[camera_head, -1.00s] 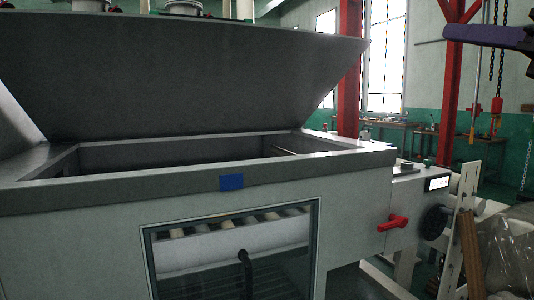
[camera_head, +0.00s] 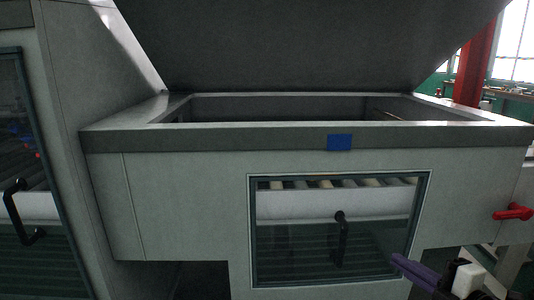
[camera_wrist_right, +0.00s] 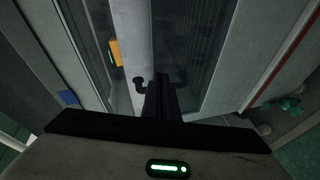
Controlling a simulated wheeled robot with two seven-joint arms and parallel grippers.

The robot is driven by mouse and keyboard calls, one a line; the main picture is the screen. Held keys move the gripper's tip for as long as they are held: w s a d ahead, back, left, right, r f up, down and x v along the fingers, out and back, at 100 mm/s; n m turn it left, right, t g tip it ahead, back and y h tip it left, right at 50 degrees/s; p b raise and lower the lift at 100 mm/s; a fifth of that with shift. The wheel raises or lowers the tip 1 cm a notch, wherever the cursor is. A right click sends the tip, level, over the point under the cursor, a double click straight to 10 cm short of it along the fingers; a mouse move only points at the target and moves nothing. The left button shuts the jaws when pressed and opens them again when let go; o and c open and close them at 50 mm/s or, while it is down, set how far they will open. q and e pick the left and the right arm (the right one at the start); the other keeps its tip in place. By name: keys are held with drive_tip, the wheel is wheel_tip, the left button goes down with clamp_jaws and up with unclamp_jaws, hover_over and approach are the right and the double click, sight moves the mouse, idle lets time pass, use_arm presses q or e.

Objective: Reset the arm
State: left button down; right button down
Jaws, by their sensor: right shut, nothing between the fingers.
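My right gripper (camera_head: 398,260) is at the lower right of the head view, with purple fingers in front of the machine's lower right side. In the right wrist view its dark fingers (camera_wrist_right: 160,88) are together and empty. They point toward a black handle (camera_wrist_right: 140,83), whose ends show on both sides of them; I cannot tell how far off it is. My left gripper is not in view.
The grey machine (camera_head: 190,205) fills the head view, its large lid (camera_head: 300,50) raised. Its front has a window (camera_head: 375,245) with a black handle (camera_head: 341,240), a blue patch (camera_head: 340,142) and a red lever (camera_head: 513,212). Another glazed panel (camera_head: 22,130) stands left.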

drive_tip(key=s+a+f+m+g, duration=0.1)
drive_tip(key=s+a+f+m, duration=0.15)
drive_tip(key=f, duration=0.35)
drive_tip(key=s+a+f+m+g+h, duration=0.1)
drive_tip(key=s+a+f+m, duration=0.1)
drive_tip(key=s+f+m, duration=0.3)
drive_tip(key=s+a+f+m+g, duration=0.1)
drive_tip(key=s+a+f, duration=0.15)
drive_tip(key=f, duration=0.35)
drive_tip(key=s+a+f+m+g, duration=0.1)
drive_tip(key=s+a+f+m, duration=0.3)
drive_tip(key=s+f, duration=0.2)
drive_tip(key=s+a+f+m+g+h, duration=0.1)
drive_tip(key=s+a+f+m, duration=0.3)
drive_tip(key=s, duration=0.5)
wheel_tip(320, 180, down, 2)
drive_tip(key=shift+s+a+f+g+p, duration=0.3)
drive_tip(key=shift+s+g, duration=0.1)
drive_tip(key=shift+g, duration=0.3)
